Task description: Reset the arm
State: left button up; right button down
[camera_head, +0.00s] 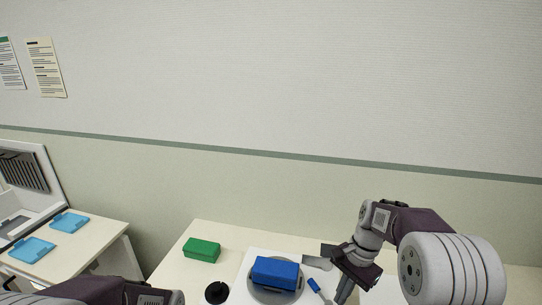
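My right arm (440,265) reaches in from the right and bends down at the wrist. Its gripper (343,291) points down beside the right side of a white plate-like device (256,262). I cannot tell whether its fingers are apart, and no held object shows. Part of my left arm (100,291) shows along the bottom edge at left. Its fingertips are out of the frame.
A blue block (275,272) sits on the device's round grey disc. A green block (202,250), a black round object (216,292) and a small blue-handled tool (316,287) are nearby. Light-blue trays (32,249) lie on the left counter beside an open-lidded machine (28,185).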

jog(key=s+f+n+t+h+b, duration=0.2)
jog(key=s+f+n+b, duration=0.2)
jog(key=s+f+n, duration=0.6)
jog(key=s, duration=0.3)
jog(key=shift+s+a+f, duration=0.15)
jog(key=shift+s+f, duration=0.1)
jog(key=shift+s, duration=0.05)
